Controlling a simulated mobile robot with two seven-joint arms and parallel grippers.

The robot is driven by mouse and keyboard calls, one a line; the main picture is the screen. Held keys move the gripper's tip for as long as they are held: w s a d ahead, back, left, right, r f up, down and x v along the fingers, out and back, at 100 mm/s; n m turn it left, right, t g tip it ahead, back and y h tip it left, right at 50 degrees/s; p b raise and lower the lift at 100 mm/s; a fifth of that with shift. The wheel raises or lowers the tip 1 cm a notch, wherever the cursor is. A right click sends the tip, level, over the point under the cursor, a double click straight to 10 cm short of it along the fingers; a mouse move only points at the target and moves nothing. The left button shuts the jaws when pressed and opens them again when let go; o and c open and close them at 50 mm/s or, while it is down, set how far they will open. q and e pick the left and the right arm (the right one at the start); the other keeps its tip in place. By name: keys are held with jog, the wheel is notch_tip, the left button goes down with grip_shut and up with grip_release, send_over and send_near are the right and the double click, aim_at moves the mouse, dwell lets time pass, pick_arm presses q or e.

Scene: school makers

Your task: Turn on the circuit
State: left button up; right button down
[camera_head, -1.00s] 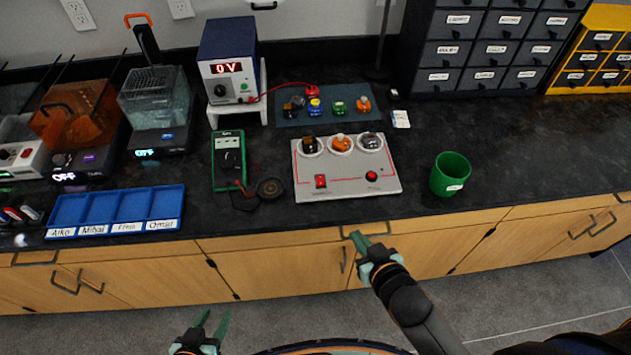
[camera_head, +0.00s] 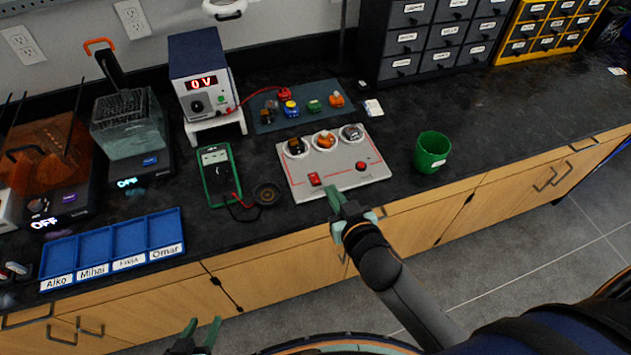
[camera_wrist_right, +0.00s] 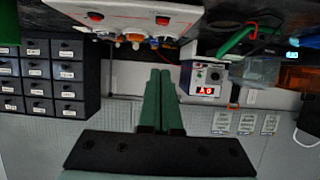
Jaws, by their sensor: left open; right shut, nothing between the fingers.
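The circuit board (camera_head: 310,169) is a light grey panel on the black counter. Three round sockets with components run along its back edge. A red rocker switch (camera_head: 315,179) is at its front left and a red round button (camera_head: 361,166) at its front right. In the right wrist view the board (camera_wrist_right: 140,10) shows at the top. My right gripper (camera_head: 335,193) is shut and empty at the board's front edge, near the rocker switch; I cannot tell if it touches. It also shows in the right wrist view (camera_wrist_right: 160,72). My left gripper (camera_head: 202,325) is open and empty, low in front of the cabinets.
A power supply (camera_head: 205,88) reading 0 V stands behind the board. A multimeter (camera_head: 217,175) lies left, a green cup (camera_head: 432,151) stands right, and a mat with small components (camera_head: 265,121) lies behind. A blue tray (camera_head: 113,246) is further left.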

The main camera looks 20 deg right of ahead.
dwell(0.4)
jog(key=b, duration=0.5)
send_over(319, 190)
jog(key=f, duration=0.4)
jog(key=shift+w, duration=0.3)
notch_tip(319, 190, down, 2)
jog(key=shift+s+f+b, duration=0.1)
jog(key=shift+s+b, duration=0.05)
jog(key=shift+b, duration=1)
jog(key=shift+s+f+b, duration=0.2)
jog(key=shift+f+b, duration=0.45)
jog(key=shift+b, duration=0.05)
